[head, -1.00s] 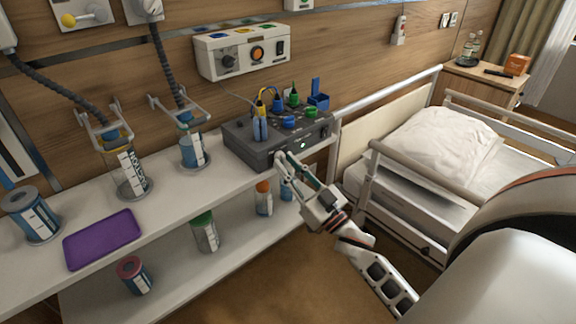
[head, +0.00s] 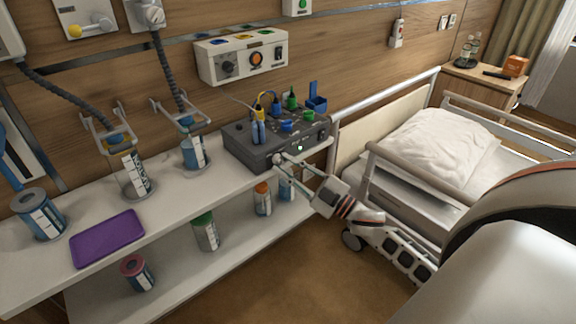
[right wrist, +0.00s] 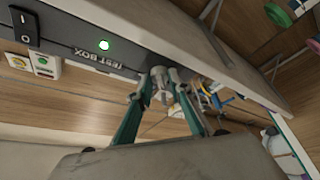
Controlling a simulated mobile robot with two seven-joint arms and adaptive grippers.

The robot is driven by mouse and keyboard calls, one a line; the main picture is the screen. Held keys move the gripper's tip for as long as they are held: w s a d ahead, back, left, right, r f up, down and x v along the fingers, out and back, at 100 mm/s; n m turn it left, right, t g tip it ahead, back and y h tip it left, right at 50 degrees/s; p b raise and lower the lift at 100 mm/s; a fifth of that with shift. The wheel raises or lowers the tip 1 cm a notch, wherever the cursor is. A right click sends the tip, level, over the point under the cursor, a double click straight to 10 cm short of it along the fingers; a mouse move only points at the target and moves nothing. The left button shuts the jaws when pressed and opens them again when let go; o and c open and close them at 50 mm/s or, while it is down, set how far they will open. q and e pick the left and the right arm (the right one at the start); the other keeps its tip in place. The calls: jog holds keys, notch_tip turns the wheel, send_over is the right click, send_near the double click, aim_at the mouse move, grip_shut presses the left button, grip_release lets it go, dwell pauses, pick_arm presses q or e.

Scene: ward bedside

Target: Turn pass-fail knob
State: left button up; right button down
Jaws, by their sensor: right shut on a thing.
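The dark grey test box (head: 254,156) stands on the white upper shelf, its front facing me. The right wrist view shows its TEST BOX label (right wrist: 112,67), a lit green lamp (right wrist: 104,45) and a black rocker switch (right wrist: 25,27). My right gripper (head: 279,159) is at the box's lower front edge. In the right wrist view its fingertips (right wrist: 159,84) are shut on a small grey knob (right wrist: 158,75) on the front panel. The fingers partly cover the knob, and I cannot read its setting. My left gripper is not in view.
A purple tray (head: 107,238) and several blue-labelled jars stand left of the box. Capped bottles stand on the lower shelf (head: 180,273).

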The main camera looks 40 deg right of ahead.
jog(key=shift+n, duration=0.4)
jog(key=c, duration=1.8)
grip_release()
jog(key=shift+c, duration=0.2)
jog(key=shift+s+d+f, duration=0.1)
jog(key=shift+s+d, duration=0.05)
jog(key=shift+s, duration=0.15)
jog(key=v, duration=1.1)
jog(key=shift+s+d, duration=0.15)
jog(key=shift+s, duration=0.05)
